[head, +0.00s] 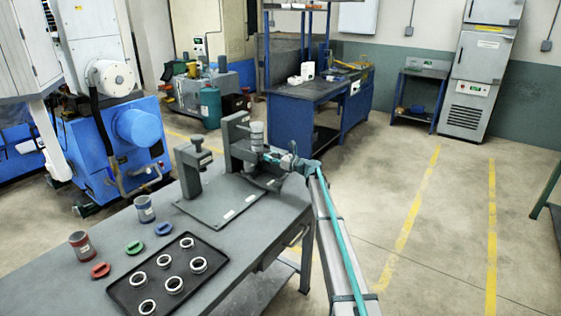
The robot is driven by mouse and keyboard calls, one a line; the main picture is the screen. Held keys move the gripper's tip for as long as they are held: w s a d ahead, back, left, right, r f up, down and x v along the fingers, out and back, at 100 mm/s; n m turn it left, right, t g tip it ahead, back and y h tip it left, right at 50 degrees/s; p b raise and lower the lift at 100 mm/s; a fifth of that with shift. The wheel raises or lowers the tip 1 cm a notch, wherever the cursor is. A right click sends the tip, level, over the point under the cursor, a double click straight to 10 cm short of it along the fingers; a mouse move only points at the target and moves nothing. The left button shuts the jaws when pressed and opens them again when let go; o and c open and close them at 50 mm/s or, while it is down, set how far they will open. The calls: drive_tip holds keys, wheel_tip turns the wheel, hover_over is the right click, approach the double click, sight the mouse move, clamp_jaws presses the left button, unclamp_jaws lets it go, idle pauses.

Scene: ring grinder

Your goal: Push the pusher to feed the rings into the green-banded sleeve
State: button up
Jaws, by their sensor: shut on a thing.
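My gripper (284,160) is at the far right end of the workbench, against the dark grey fixture (236,140). It is shut on a small part there, probably the pusher; the part is mostly hidden by the fingers. A pale upright cylinder (257,133) stands in the fixture just behind and left of my gripper. It may be the green-banded sleeve, but no green band can be made out at this size. Whether rings are inside it cannot be seen.
A black tray (190,285) holds several metal rings. Red-banded (82,245) and blue-banded (144,208) sleeves stand left, near red (101,270), green (134,248) and blue (163,229) caps. A second grey stand (191,168) is left of the fixture.

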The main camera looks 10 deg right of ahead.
drive_tip(key=shift+v, duration=3.2)
drive_tip(key=o, duration=1.1)
drive_tip(key=shift+c, duration=0.2)
drive_tip(key=shift+s, duration=0.1)
drive_tip(key=v, duration=0.4)
drive_tip(key=shift+s+d, duration=0.25)
drive_tip(key=shift+d, duration=0.05)
